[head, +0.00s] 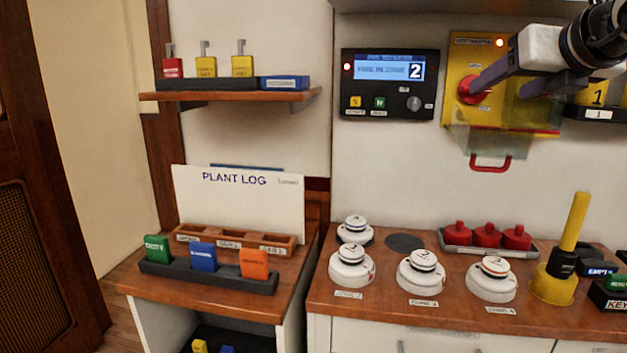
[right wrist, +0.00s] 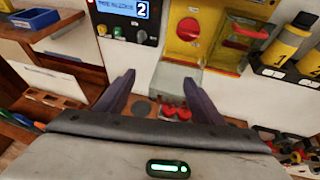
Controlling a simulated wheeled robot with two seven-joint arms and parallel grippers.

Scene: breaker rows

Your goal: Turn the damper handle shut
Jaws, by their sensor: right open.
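No part labelled as the damper handle can be made out. A yellow panel (head: 459,58) on the wall carries a round red knob (head: 466,93) and a lit red lamp. A clear flap with a red bar handle (head: 490,167) hangs at its lower edge. The right wrist view shows the red knob (right wrist: 188,29) and clear flap (right wrist: 176,77) beyond the fingers. My right gripper (head: 498,91) is open and empty in front of the panel; one finger overlaps the knob in the head view, and contact cannot be told. My left gripper is out of view.
A control box (head: 388,112) with a lit screen is left of the panel. Below, the wooden counter (head: 400,308) holds white detectors, a red-knobbed tray (head: 487,250) and an upright yellow tool (head: 572,222). Yellow cylinders (right wrist: 293,40) stand in a rack at right.

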